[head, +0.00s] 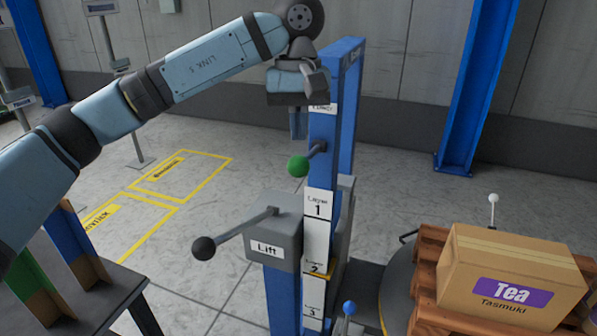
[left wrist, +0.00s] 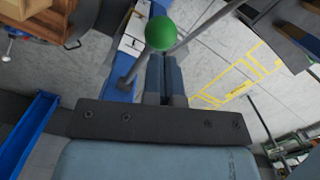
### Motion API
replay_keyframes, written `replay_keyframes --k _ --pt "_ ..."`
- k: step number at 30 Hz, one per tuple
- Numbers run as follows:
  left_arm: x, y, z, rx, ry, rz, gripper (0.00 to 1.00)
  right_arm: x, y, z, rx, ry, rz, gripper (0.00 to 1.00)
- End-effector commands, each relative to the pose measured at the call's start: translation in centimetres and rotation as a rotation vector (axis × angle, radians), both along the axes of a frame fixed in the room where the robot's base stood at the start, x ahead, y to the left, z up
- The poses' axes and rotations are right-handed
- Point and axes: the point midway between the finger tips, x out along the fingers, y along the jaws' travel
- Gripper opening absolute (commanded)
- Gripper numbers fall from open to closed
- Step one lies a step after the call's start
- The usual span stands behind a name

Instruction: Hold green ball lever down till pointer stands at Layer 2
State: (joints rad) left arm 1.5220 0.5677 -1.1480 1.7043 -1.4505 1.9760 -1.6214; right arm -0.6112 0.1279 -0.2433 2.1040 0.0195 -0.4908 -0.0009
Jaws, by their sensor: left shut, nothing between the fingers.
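The green ball (head: 298,166) sits on a short dark lever (head: 315,150) that sticks out to the left from the blue post (head: 323,130). My left gripper (head: 298,136) is shut and empty, pointing down just above the ball, with a small gap in the head view. In the left wrist view the green ball (left wrist: 160,33) shows just beyond the shut fingertips (left wrist: 163,62); contact cannot be told there. The white scale (head: 317,225) on the post reads Layer 1, 2 and 3 downward. A yellow pointer-like mark (head: 320,272) shows at the Layer 2 label. My right gripper is out of view.
A black ball lever (head: 204,248) juts left from the grey Lift box (head: 273,230). A blue ball lever (head: 349,308) stands low beside the post. A Tea carton (head: 510,280) rests on a wooden pallet (head: 428,270) at right, with a white ball lever (head: 493,198) behind.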

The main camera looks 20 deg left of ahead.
Motion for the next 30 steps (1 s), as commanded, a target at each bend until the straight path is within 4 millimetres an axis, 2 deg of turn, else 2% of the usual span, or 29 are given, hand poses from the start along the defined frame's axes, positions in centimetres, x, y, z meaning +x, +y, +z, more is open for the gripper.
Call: replay_keyframes --k 1,7,23,30 --pt "-0.1 0.0 -1.1 0.001 0.001 0.000 0.00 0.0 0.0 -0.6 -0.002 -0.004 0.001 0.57" --pt "-0.3 -0.1 -3.4 0.001 0.000 -0.001 0.00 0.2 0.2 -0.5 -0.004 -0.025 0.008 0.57" --pt "-0.4 -0.1 -4.3 0.000 0.000 0.000 0.00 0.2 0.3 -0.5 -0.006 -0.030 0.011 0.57" --pt "-0.4 -0.1 -6.8 0.001 0.000 0.000 0.00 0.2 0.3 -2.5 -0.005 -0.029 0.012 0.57"
